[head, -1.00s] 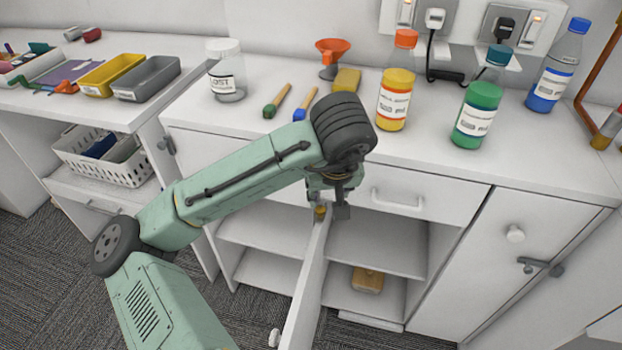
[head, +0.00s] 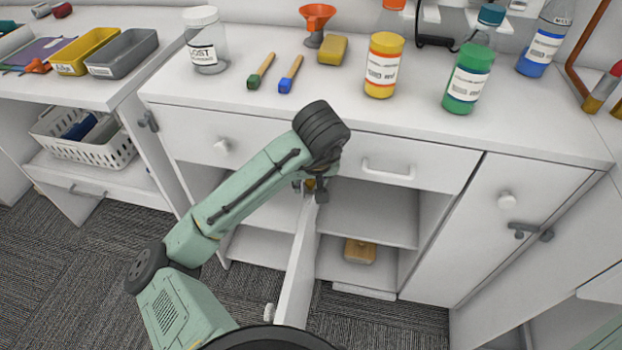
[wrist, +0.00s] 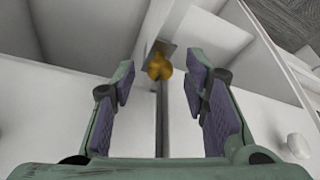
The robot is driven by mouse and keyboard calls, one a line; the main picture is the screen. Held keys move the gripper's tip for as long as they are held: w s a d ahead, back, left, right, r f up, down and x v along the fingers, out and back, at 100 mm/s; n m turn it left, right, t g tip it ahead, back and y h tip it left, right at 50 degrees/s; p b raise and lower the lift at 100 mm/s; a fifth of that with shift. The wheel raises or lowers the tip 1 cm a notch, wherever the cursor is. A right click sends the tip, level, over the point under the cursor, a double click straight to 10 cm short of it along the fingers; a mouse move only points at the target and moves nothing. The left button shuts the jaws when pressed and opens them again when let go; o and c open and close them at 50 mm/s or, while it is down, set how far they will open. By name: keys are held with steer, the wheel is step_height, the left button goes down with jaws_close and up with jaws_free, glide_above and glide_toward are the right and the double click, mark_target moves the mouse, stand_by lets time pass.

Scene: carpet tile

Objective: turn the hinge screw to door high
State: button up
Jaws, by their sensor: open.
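The hinge screw is a brass-coloured wing piece (wrist: 160,68) on a grey plate at the top of the open cabinet door. In the wrist view it sits beyond and between my fingertips, and I see no contact. In the head view the brass screw (head: 310,184) is partly hidden by my gripper. The door (head: 298,262) stands open, edge-on to the head camera, with a round knob low down. My gripper (wrist: 162,92) is open and empty, its purple-padded fingers on either side of the line to the screw. In the head view it is mostly hidden behind my wrist.
The cabinet beside the door holds a wooden block (head: 360,251) on a low shelf. A drawer with a handle (head: 388,172) is just above. The counter holds a jar (head: 205,45), brushes, a sponge (head: 332,50) and bottles. The carpet (head: 100,270) at the left is open floor.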

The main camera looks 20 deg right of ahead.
steer(key=shift+c, duration=0.2)
jaws_close()
stand_by(0.4)
